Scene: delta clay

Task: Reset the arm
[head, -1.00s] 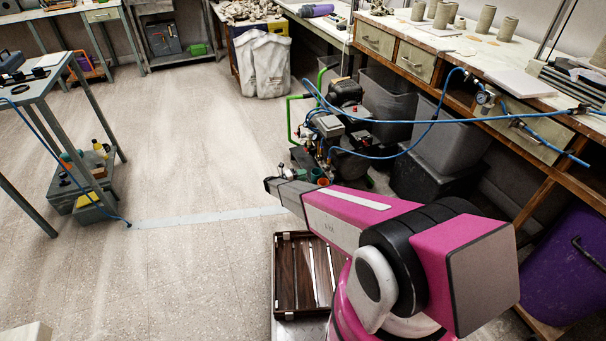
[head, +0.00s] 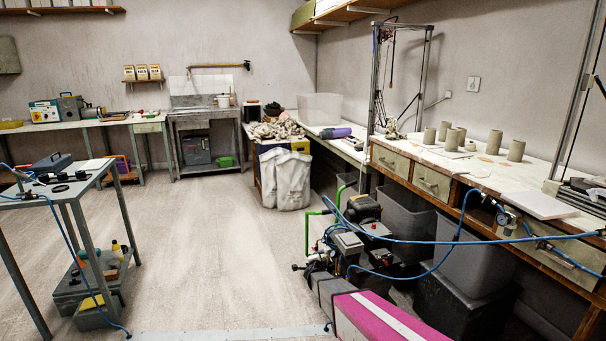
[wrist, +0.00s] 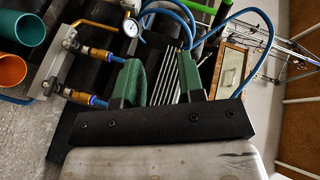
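My gripper (wrist: 160,78) shows in the wrist view with its two green finger pads well apart. Nothing is held between them; dark and metal parts of equipment show in the gap behind. My pink and grey arm (head: 388,318) enters at the bottom of the head view, reaching forward towards the compressor (head: 352,240). My gripper itself cannot be made out in the head view. In the wrist view a pressure gauge (wrist: 131,27), blue hoses and brass fittings lie beyond the fingers; contact with them cannot be told.
A workbench (head: 470,170) with clay cylinders runs along the right, with grey bins below. A blue hose (head: 430,241) spans from the compressor to the bench. A small table (head: 75,190) stands at left. The middle floor (head: 215,235) is open.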

